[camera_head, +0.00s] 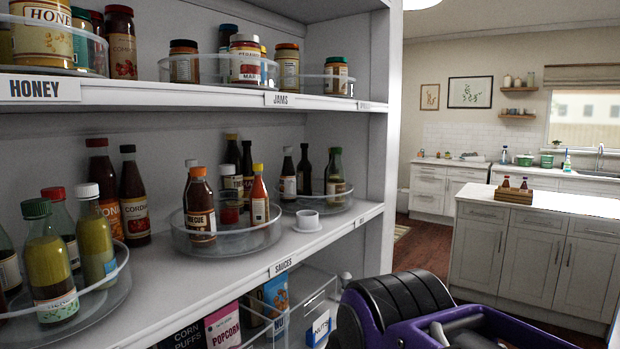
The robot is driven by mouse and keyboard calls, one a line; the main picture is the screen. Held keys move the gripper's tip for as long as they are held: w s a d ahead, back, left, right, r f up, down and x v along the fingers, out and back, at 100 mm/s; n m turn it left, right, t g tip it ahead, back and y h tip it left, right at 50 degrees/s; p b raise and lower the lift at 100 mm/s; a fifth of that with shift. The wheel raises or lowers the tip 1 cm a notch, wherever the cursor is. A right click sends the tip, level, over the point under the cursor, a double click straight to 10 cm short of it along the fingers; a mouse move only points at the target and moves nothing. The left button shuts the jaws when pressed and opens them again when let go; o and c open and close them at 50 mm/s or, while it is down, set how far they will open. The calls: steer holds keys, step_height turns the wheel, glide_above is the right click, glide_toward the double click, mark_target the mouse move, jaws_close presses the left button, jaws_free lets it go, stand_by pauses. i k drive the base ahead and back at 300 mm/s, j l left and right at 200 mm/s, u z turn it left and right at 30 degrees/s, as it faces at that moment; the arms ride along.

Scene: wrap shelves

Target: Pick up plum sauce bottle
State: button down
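No label that I can read says plum sauce, so I cannot tell which bottle it is. The middle shelf carries a SAUCES label (283,267). Above it, a clear round turntable (228,243) holds a brown bottle with a white label ending in "CUE" (199,212) at the front and a red bottle with a yellow cap (259,203) at its right. Several darker bottles stand behind, partly hidden. A clear turntable to the right (322,203) holds two dark bottles (304,174) and a green-capped one (335,178). My gripper is not in view.
Another turntable (110,285) with several bottles is at the near left. Jars stand on the upper shelf (220,98). Boxes (222,326) are below. A kitchen island (535,255) is at right.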

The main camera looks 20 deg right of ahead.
mark_target(524, 188)
steer(key=z, duration=1.75)
steer(key=i+u, duration=0.2)
steer(key=i, duration=6.1)
steer(key=l+z, duration=0.05)
steer(key=l, duration=0.05)
